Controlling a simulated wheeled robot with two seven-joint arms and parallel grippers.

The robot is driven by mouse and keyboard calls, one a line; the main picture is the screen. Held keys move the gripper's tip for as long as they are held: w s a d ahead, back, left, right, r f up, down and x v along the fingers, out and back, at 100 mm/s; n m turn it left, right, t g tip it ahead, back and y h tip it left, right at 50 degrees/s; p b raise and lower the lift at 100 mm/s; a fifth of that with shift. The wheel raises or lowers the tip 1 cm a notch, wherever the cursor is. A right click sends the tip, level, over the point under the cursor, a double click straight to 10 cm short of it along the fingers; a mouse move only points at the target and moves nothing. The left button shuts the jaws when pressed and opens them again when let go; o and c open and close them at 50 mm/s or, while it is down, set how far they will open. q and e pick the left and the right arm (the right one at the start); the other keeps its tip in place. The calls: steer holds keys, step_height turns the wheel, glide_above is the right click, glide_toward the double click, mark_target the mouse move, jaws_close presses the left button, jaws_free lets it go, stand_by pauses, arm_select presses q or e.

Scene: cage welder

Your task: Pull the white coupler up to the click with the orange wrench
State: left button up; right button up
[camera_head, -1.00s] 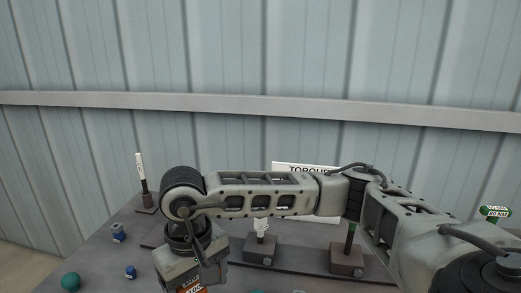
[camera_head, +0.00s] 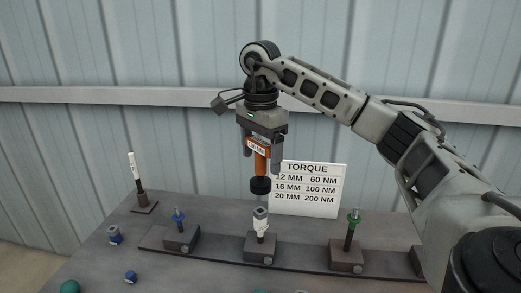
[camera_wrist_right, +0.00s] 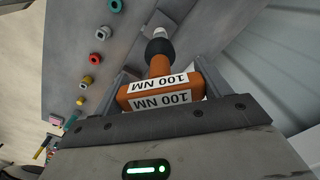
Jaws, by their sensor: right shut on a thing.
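My right gripper (camera_head: 260,160) points down above the middle of the bench, shut on the orange wrench (camera_head: 260,166) labelled 100 NM. The wrench hangs upright with a black collar and a grey socket end below it. The white coupler (camera_head: 261,227) stands on the middle block, directly under the wrench. The grey socket appears at the coupler's top; I cannot tell whether it is fully seated. In the right wrist view the orange wrench (camera_wrist_right: 161,90) lies between the fingers, with a pale part beyond its black collar. My left gripper is not in view.
The bench (camera_head: 105,265) holds a blue coupler (camera_head: 178,218) on the left block and a green one (camera_head: 352,218) on the right block. A white-topped tool (camera_head: 134,168) stands far left. A torque sign (camera_head: 310,190) stands behind. Loose sockets (camera_head: 114,235) lie at left.

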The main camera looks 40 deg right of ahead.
mark_target(260, 179)
steer(key=shift+r+p, duration=0.1)
steer(key=shift+p, duration=0.3)
step_height(260, 179, down, 2)
steer(key=shift+b, duration=0.6)
steer(key=shift+f+b, duration=0.4)
steer(key=shift+f, duration=0.35)
steer(key=shift+f+b, duration=0.3)
steer(key=shift+f, duration=0.4)
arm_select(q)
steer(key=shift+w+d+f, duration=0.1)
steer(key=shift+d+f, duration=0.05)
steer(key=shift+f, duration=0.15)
arm_select(e)
steer(key=shift+f, duration=0.1)
steer(key=shift+f, duration=0.6)
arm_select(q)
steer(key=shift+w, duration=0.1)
arm_select(e)
steer(key=shift+f, duration=0.25)
